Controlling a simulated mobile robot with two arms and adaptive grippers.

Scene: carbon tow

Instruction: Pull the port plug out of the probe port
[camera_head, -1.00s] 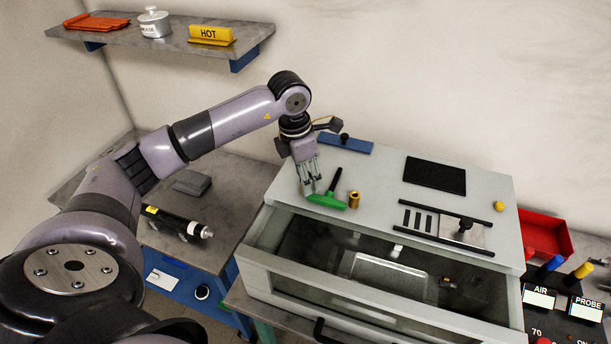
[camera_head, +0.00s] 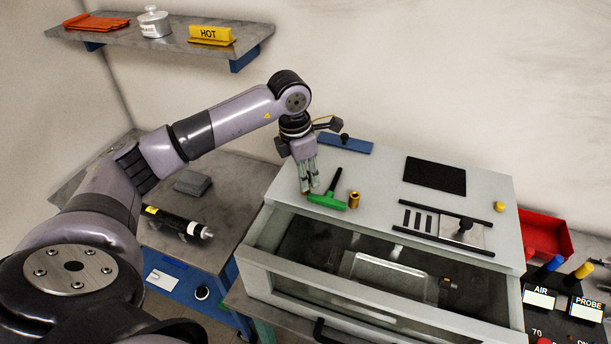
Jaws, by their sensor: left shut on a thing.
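My left gripper (camera_head: 309,187) points down over the front left of the pale grey cabinet top (camera_head: 385,180). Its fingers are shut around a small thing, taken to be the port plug. Only a brownish bit of it shows at the fingertips. The fingers hide the probe port, so I cannot tell how far the plug sits in it. My right gripper is not in view.
A brass fitting (camera_head: 354,200) stands right of the green tool. A blue bar with a black knob (camera_head: 345,146) lies behind the gripper. Black rails (camera_head: 442,243), a black pad (camera_head: 434,175) and a yellow knob (camera_head: 500,206) are farther right. The wall shelf (camera_head: 165,33) is above left.

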